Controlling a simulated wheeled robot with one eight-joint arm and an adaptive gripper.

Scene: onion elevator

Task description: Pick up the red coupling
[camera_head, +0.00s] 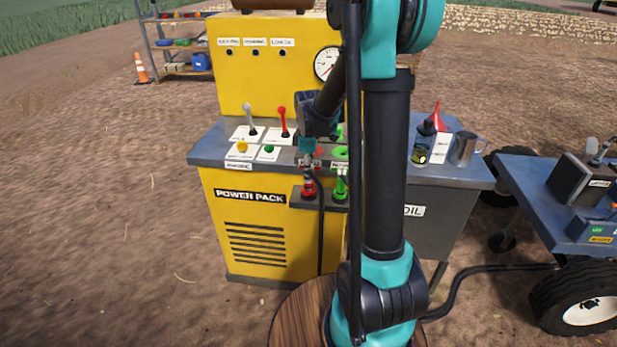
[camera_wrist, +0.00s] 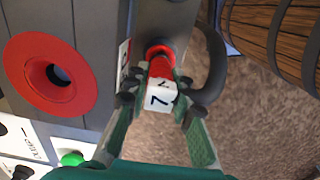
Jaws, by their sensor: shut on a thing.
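The red coupling (camera_head: 308,189) stands upright at the dark bracket on the front of the yellow power pack, with a dark hose below it. My gripper (camera_head: 308,165) is right above the bracket, pointing down. In the wrist view my gripper (camera_wrist: 158,92) has its green fingers on both sides of the coupling, shut on it. The coupling's lower end is hard to see, so I cannot tell if it is clear of the bracket.
The green coupling (camera_head: 340,190) stands close on the right. A red ring port (camera_wrist: 48,74) is left of my fingers in the wrist view. Levers (camera_head: 284,121) rise behind. A bottle (camera_head: 424,143) and metal mug (camera_head: 463,149) stand on the right counter.

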